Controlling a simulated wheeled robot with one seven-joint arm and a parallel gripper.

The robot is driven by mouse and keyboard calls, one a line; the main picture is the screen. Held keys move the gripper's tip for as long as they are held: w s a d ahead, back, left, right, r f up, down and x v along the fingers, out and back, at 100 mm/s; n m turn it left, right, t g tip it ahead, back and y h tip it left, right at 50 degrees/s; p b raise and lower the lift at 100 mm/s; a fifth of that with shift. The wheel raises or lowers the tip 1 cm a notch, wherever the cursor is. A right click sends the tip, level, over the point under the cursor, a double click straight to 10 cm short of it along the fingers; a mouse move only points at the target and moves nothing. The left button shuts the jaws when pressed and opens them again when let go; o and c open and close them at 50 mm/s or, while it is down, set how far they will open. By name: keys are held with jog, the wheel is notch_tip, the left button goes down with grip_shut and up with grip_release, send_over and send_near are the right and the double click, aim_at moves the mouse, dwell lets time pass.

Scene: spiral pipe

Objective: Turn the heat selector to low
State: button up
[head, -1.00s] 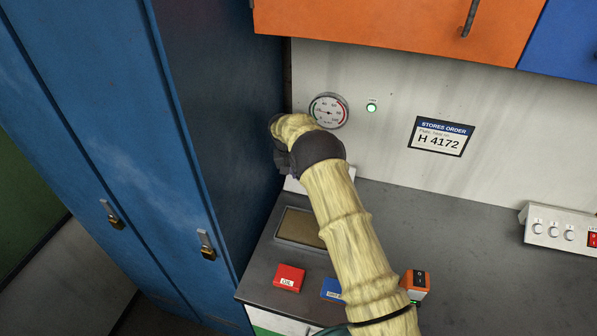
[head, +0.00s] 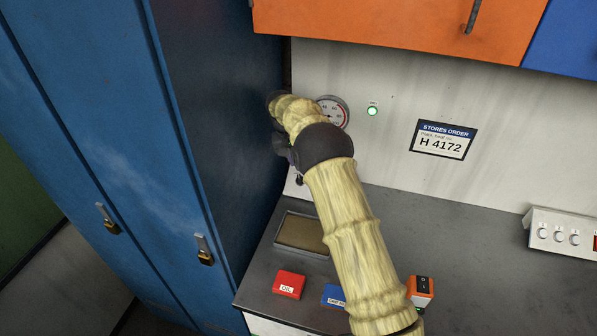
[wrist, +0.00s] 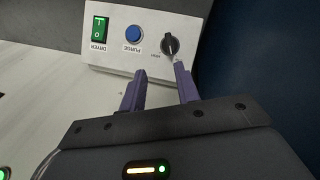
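The heat selector is a round black knob (wrist: 170,44) on a white control panel (wrist: 150,60), upside down in the wrist view. Small lettering beside it is too small to read, and its setting is not clear. My gripper (wrist: 160,71) is open, with two purple fingers apart and nothing between them. The right fingertip is just below the knob in the picture; I cannot tell whether it touches. The left fingertip is near the panel's edge. In the head view my arm hides the knob, and only a bit of the white panel (head: 293,187) shows.
The panel also has a blue PURGE button (wrist: 133,34) and a green DRYER switch (wrist: 99,29). A tall blue locker (head: 225,120) stands close at the left. A tray (head: 300,234), a red OIL box (head: 288,285) and a blue box (head: 334,295) are on the grey counter.

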jog(key=shift+v, duration=0.85)
jog(key=shift+w+d, duration=0.1)
jog(key=shift+d, duration=0.1)
jog(key=shift+d, duration=0.1)
jog(key=s+d+r+y, duration=0.1)
jog(key=s+d+r, duration=0.25)
jog(key=s, duration=0.35)
jog(key=s+d+r+y, duration=0.1)
jog(key=s+d+r, duration=0.1)
jog(key=s+d, duration=0.55)
jog(key=s, duration=1)
jog(key=s+d+f+t, duration=0.1)
jog(key=s+d, duration=0.1)
jog(key=s, duration=1)
jog(key=shift+d, duration=0.2)
jog(key=shift+f, duration=0.1)
